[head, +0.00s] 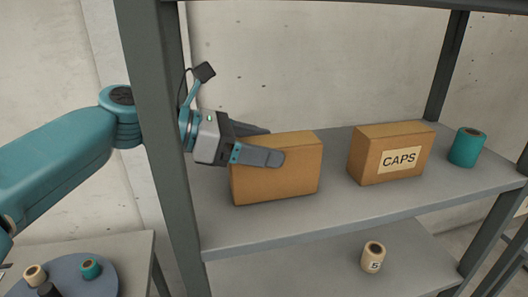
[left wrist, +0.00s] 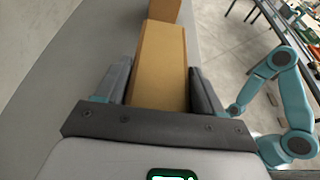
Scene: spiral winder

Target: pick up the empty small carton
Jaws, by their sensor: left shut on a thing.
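A plain brown small carton (head: 285,175) without a label stands upright on the upper shelf, at its left part in the head view. My left gripper (head: 268,143) reaches in from the left past the shelf post, with one finger on the carton's front and one behind it. It is shut on the carton. In the left wrist view the carton (left wrist: 160,70) lies between the two dark fingers. Whether the carton is empty cannot be seen. In the head view its base appears to rest on the shelf. My right gripper is not in view.
A carton labelled CAPS (head: 392,153) stands to the right on the upper shelf (head: 350,214), with a teal spool (head: 467,147) beyond it. A cream spool marked 5 (head: 373,256) stands on the lower shelf. A dark post (head: 162,130) rises by my left arm. Spools sit on a round tray (head: 105,280).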

